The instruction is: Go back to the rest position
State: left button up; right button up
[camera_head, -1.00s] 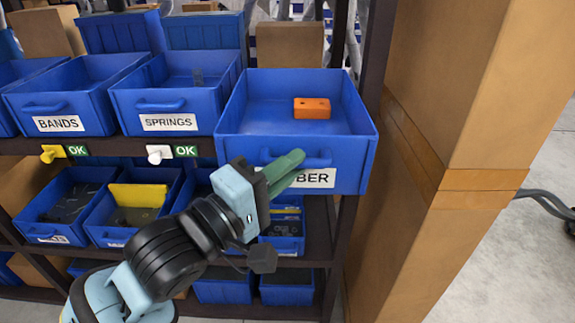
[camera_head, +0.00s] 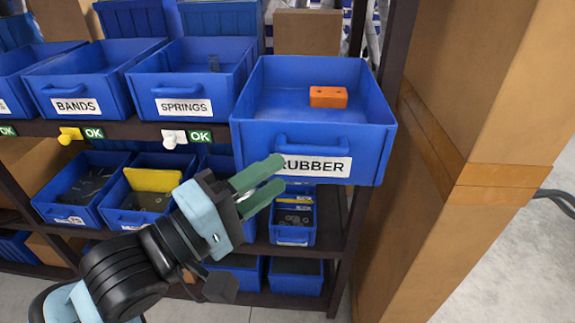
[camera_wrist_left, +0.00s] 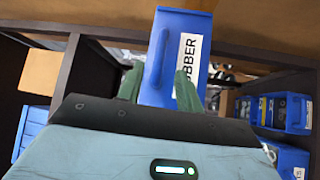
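My left gripper (camera_head: 272,178) is in front of and below the blue RUBBER bin (camera_head: 375,150). Its two green fingers are apart with nothing between them, and they stand clear of the bin's handle (camera_head: 310,143). In the left wrist view the fingers (camera_wrist_left: 157,88) show on either side of the RUBBER bin's front (camera_wrist_left: 160,65), with a gap between them. An orange block (camera_head: 328,97) lies inside the RUBBER bin, which is pulled out from the shelf. My right gripper is not in either view.
The SPRINGS bin (camera_head: 225,90) and BANDS bin (camera_head: 105,85) stand to the left on the same shelf. Smaller blue bins (camera_head: 85,190) fill the shelf below. A tall cardboard box stack (camera_head: 450,120) stands close on the right. Floor shows at the far right.

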pick_arm(q)
jog(key=shift+s+a+f, duration=0.1)
jog(key=shift+s+a, duration=0.3)
jog(key=shift+f, duration=0.1)
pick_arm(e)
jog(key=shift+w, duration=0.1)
pick_arm(q)
jog(key=s+a+f+m+y+p, duration=0.15)
jog(key=a+f+y, duration=0.25)
jog(key=f, duration=0.7)
jog(key=s+a+f+m+y+p, duration=0.1)
jog(key=a+f+y+p, duration=0.2)
jog(key=f, duration=0.8)
jog(key=s+a+f+m+g+y+p, duration=0.1)
jog(key=s+a+f+m+g+y, duration=0.1)
jog(key=s+f, duration=0.7)
jog(key=s+a+f+m+g+y+p, duration=0.2)
jog(key=s+a+f+m, duration=0.3)
jog(key=s, duration=0.8)
notch_tip(320, 180, down, 4)
jog(key=shift+s+r+g+y, duration=0.15)
jog(key=shift+s+g+y, duration=0.25)
jog(key=shift+g, duration=0.1)
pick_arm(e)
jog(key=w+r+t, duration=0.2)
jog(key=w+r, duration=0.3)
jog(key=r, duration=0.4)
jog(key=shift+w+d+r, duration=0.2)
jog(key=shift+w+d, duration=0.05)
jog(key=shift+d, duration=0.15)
